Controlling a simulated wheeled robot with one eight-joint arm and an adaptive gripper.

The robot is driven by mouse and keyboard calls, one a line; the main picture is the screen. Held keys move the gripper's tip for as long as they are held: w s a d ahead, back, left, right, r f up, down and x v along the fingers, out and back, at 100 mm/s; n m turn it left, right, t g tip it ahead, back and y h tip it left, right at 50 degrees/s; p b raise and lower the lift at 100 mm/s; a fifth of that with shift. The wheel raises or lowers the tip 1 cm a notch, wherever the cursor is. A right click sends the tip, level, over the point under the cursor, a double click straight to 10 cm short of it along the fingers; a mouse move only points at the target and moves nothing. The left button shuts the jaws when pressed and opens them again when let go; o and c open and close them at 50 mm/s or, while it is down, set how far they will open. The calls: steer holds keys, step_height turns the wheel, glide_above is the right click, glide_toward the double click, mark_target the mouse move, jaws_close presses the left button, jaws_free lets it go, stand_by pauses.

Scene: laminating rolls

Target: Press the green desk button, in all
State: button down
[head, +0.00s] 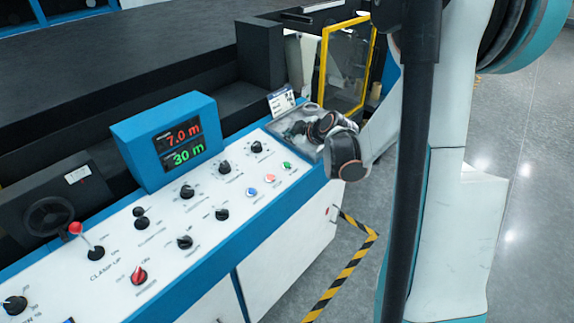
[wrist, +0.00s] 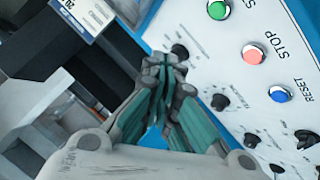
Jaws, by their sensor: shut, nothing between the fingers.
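The green button (head: 287,165) is a small round cap in a metal ring on the white sloped panel of the desk (head: 215,242), at the right end of a row with red and blue buttons. In the wrist view the green button (wrist: 218,10) is at the top, up and right of my gripper. My gripper (wrist: 163,66) is shut and empty, its fingertips together, apart from the button in the picture. In the head view my gripper (head: 292,130) is over the panel's far right end, just beyond the green button; its fingertips are hard to make out.
The red button (head: 270,178) and blue button (head: 253,191) sit close beside the green one. Several black knobs (head: 224,167), a red knob (head: 138,275) and a red-balled lever (head: 76,228) stand up from the panel. A blue display box (head: 170,140) rises behind. A yellow-framed door (head: 345,65) stands beyond.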

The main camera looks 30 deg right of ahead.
mark_target(287, 166)
steer(key=shift+w+a+f+b, duration=0.1)
steer(key=shift+w+f+b, duration=0.15)
steer(key=shift+f+b, duration=1)
steer(key=shift+w+a+f+b, duration=0.1)
steer(key=shift+w+f+b, duration=0.15)
steer(key=shift+f+b, duration=1)
steer(key=shift+w+a+f+b, duration=0.2)
steer(key=shift+f+b, duration=0.45)
steer(key=shift+f, duration=1.2)
steer(key=shift+d+f, duration=0.1)
steer(key=shift+w+f+b, duration=0.1)
steer(key=shift+f+b, duration=0.2)
steer(key=shift+b, duration=0.2)
